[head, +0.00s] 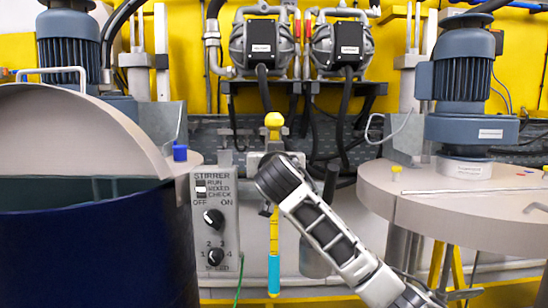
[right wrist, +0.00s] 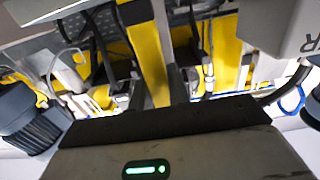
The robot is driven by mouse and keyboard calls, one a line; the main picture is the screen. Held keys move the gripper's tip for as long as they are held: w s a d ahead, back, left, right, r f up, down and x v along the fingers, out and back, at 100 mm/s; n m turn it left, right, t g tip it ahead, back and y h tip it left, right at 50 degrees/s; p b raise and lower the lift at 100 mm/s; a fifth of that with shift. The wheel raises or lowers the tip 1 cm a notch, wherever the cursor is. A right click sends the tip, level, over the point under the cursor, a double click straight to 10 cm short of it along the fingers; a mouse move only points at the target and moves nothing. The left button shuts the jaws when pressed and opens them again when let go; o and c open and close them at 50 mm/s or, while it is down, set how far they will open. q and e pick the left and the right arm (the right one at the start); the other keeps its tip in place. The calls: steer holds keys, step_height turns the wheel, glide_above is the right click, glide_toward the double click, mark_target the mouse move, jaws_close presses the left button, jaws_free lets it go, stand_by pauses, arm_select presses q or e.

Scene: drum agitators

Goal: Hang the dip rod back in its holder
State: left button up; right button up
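The dip rod has a yellow knob and upper end (head: 274,122) and a cyan lower end (head: 274,274). It looks upright in the middle of the head view, in front of the wall. A pale bracket (head: 254,162), perhaps its holder, is just below the knob. My right arm comes in from the lower right, and its dark wrist end covers the middle of the rod and part of the bracket. The right fingers are hidden behind it. The right wrist view shows my gripper housing with a green light, but no clear grip. My left gripper is out of view.
A dark blue drum (head: 95,245) with a half-open beige lid (head: 75,130) stands at left. The stirrer control box (head: 215,225) is beside it. Another lidded drum (head: 470,205) with a blue motor (head: 462,75) is at right. Two pumps (head: 262,45) hang above.

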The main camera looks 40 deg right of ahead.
steer(key=o, duration=0.5)
steer(key=b+v, duration=0.1)
steer(key=v, duration=1.5)
